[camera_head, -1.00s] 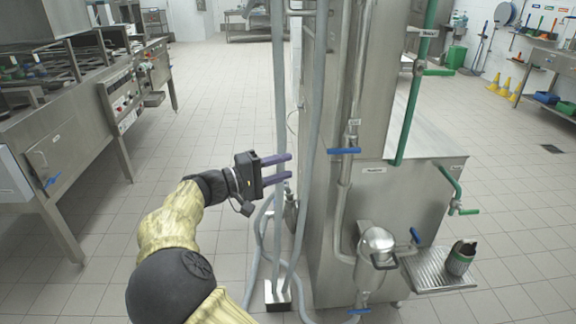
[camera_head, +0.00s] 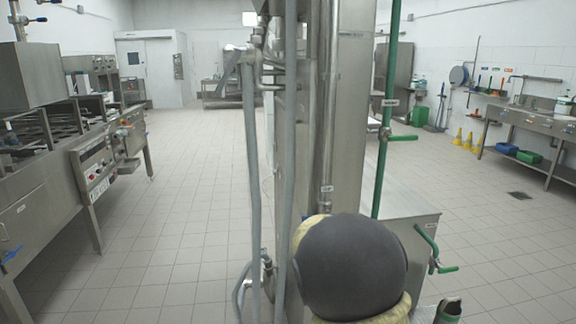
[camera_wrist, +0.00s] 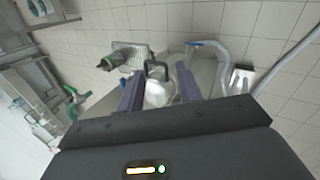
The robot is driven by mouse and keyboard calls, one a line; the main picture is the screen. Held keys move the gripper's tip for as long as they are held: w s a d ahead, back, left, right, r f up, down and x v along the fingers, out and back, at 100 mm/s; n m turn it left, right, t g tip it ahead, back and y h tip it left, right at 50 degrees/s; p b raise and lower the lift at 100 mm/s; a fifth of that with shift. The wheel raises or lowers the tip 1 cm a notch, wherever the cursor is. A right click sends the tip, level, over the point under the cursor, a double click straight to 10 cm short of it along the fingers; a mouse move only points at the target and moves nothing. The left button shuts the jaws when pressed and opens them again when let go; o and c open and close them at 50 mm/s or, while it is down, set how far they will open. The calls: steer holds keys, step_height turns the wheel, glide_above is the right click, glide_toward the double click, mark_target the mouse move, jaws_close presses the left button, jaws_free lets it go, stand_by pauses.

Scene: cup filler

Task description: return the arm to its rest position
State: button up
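My gripper (camera_wrist: 159,70) shows only in the wrist view, at its lower middle. Its two purple fingers stand apart with nothing between them in their grasp. Beyond the gap is a rounded silver vessel (camera_wrist: 158,94) with a dark handle, on the metal machine. My arm rises at the lower middle of the head view, its dark rounded joint hiding the vessel and part of the machine. A dark cup with green on it (camera_head: 449,308) shows at the bottom edge of the head view. It also shows near the grated tray (camera_wrist: 133,57) in the wrist view.
The tall steel machine (camera_head: 345,120) with grey and green pipes (camera_head: 388,120) stands close in front. A steel counter (camera_head: 60,165) runs along the left. A sink bench (camera_head: 535,122) stands at the right. The tiled floor (camera_head: 190,190) between machine and left counter is clear.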

steer(key=s+d+m+t+y, duration=0.15)
steer(key=s+m+y, duration=0.35)
steer(key=s, duration=0.9)
step_height(320, 180, up, 18)
steer(key=n+p, duration=0.1)
steer(key=p, duration=1.7)
steer(key=shift+a+r+y, duration=0.15)
steer(key=shift+a+y, duration=0.15)
